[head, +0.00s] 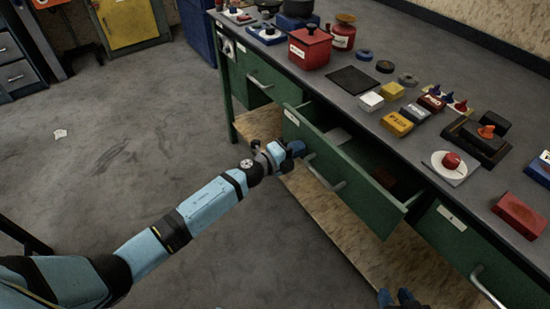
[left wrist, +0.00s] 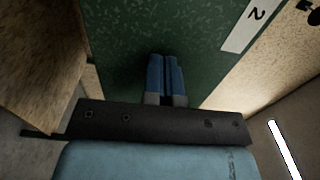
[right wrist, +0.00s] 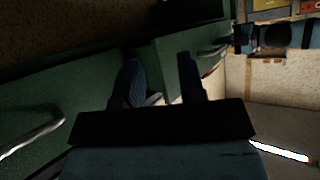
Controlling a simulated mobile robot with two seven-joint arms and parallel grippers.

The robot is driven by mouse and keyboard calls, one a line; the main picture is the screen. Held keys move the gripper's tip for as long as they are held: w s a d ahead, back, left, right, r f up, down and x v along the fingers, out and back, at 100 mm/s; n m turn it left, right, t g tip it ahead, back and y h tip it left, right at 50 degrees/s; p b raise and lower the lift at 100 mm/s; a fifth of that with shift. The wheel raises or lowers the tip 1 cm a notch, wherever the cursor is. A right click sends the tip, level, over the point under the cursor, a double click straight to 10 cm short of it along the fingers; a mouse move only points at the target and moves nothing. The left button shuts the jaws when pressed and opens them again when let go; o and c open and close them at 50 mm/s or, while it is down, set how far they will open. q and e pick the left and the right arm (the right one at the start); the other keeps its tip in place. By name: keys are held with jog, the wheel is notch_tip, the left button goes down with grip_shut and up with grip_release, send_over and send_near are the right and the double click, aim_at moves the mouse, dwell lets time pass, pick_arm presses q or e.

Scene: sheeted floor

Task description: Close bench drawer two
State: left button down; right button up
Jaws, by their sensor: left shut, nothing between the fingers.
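Drawer two (head: 345,185) of the green bench is pulled out, its front standing clear of the bench face. Its handle (head: 322,172) is a grey bar, and its inside shows a pale item and a dark red item. My left gripper (head: 297,149) is at the drawer front, near the left end of the handle. In the left wrist view its blue fingers (left wrist: 166,75) are shut and empty, pointing at the green front beside the label "2" (left wrist: 245,28). Whether they touch is unclear. My right gripper (head: 397,297) is low at the bottom edge; in the right wrist view its fingers (right wrist: 160,85) are apart and empty.
The benchtop (head: 350,50) holds a red box (head: 309,47), a red canister (head: 342,34), small coloured boxes (head: 396,123) and a red brick (head: 519,214). Another drawer (head: 480,250) is at the right. A wooden lower shelf (head: 340,235) lies beneath.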

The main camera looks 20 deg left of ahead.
pick_arm(q)
jog(key=b+x, duration=0.1)
jog(key=x, duration=0.8)
jog(key=shift+f+b, duration=0.1)
jog(key=shift+b, duration=0.3)
jog(key=shift+w+d, duration=0.2)
jog(key=shift+w+r, duration=0.1)
jog(key=shift+r, duration=0.2)
pick_arm(e)
jog(key=shift+a+r, duration=0.3)
jog(key=shift+a, duration=0.1)
